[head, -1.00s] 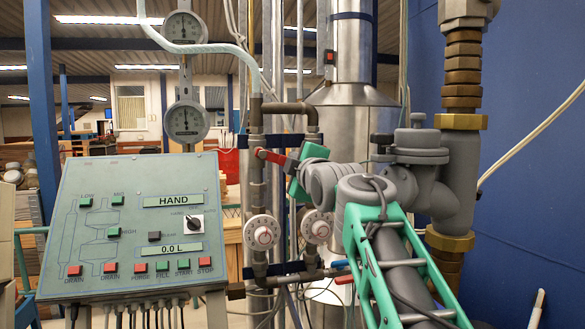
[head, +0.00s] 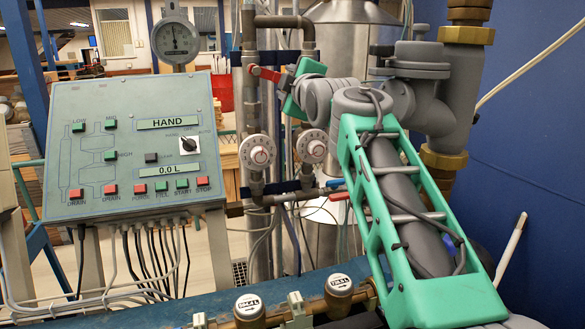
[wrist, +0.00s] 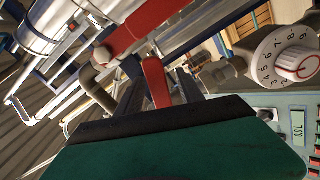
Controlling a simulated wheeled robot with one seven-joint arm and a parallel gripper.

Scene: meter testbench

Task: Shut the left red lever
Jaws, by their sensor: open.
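The left red lever (head: 264,74) sits on the left vertical pipe, above the left white dial. It lies nearly level, and its right end reaches to my gripper (head: 290,92). In the wrist view my gripper (wrist: 160,98) has its two dark fingers apart, with a red handle piece (wrist: 156,82) showing between them. A larger red bar (wrist: 150,22) crosses above the fingers; I cannot tell how the two red parts join. Contact with the fingers cannot be told. Another red handle (head: 338,196) shows lower, right of the dials.
The grey control panel (head: 125,150) stands left of the pipes. The left dial (head: 257,152) and right dial (head: 311,147) are below my gripper. A blue bench (head: 190,308) with brass meters (head: 249,308) lies in front. A blue wall is at right.

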